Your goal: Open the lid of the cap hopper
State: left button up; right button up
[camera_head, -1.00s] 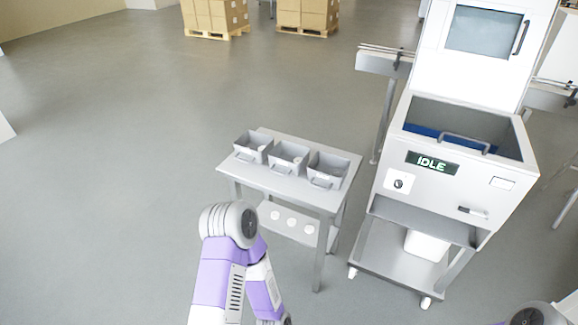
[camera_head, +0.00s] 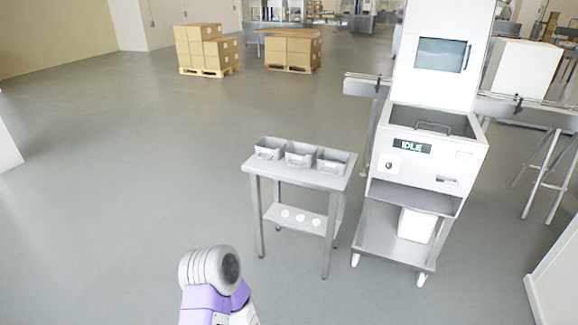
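The white machine (camera_head: 421,175) stands right of centre, with a display reading IDLE on its front. Its top has an open hopper bay (camera_head: 432,121) with a bar handle (camera_head: 433,127) inside; I cannot tell whether that handle belongs to the cap hopper lid. A white upper cabinet (camera_head: 468,80) with a window and a vertical handle rises behind it. Part of my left arm shows at the bottom, well left of and nearer than the machine. Neither gripper is in view.
A small steel table (camera_head: 297,178) with three grey bins stands left of the machine. Steel conveyors (camera_head: 525,109) flank the machine. Boxes on pallets (camera_head: 291,52) stand far back. The floor at left is clear. A white block (camera_head: 556,275) is at the lower right.

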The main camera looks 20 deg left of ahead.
aim_at(479, 140)
jog(key=u, duration=0.65)
jog(key=i, duration=0.55)
jog(key=u, duration=0.5)
jog(key=i, duration=1.1)
jog(key=z, duration=0.75)
